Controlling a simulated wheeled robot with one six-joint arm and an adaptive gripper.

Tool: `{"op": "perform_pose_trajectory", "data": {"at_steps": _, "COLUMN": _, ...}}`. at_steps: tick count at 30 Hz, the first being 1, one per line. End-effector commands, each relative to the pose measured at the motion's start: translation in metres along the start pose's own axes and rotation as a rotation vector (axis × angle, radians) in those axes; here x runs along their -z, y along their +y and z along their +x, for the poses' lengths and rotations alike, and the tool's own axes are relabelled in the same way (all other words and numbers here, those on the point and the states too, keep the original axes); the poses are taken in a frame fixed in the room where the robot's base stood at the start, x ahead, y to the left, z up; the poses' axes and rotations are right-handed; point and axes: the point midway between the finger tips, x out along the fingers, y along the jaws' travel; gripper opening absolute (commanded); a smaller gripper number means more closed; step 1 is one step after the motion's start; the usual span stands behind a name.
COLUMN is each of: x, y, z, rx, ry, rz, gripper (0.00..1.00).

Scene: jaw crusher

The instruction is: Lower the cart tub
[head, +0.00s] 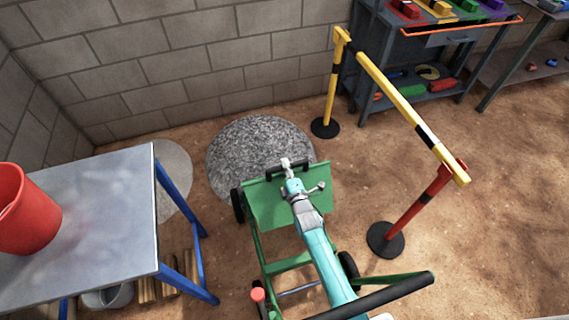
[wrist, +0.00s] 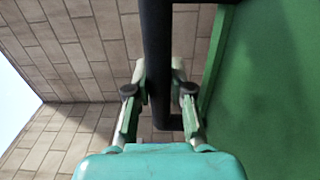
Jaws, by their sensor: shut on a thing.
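The green cart (head: 290,262) stands on the sandy floor in the lower middle of the head view. Its tub (head: 262,207) shows as a flat green panel at the cart's far end, and as a green face at right in the wrist view (wrist: 272,85). A black bar handle (head: 273,177) runs along the tub's far edge. My gripper (head: 287,165) is at this handle. In the wrist view my gripper (wrist: 160,98) has its fingers on both sides of the black bar (wrist: 158,50), shut on it. My arm hides part of the tub; its exact tilt is unclear.
A grey gravel patch (head: 250,140) lies just beyond the tub. A yellow-and-black barrier bar (head: 400,95) on posts stands right. A metal table (head: 110,195) with a red bucket (head: 25,210) stands left. A block wall (head: 200,60) closes the back.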

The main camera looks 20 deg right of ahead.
Motion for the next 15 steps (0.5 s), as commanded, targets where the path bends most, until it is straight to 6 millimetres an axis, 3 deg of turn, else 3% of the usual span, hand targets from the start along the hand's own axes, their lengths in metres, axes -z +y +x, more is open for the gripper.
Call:
{"op": "perform_pose_trajectory", "data": {"at_steps": 8, "x": 0.0, "y": -0.014, "z": -0.062, "rx": -0.084, "ry": 0.0, "rz": 0.0, "gripper": 0.0}}
{"op": "perform_pose_trajectory", "data": {"at_steps": 15, "x": 0.0, "y": -0.042, "z": -0.135, "rx": -0.08, "ry": 0.0, "rz": 0.0, "gripper": 0.0}}
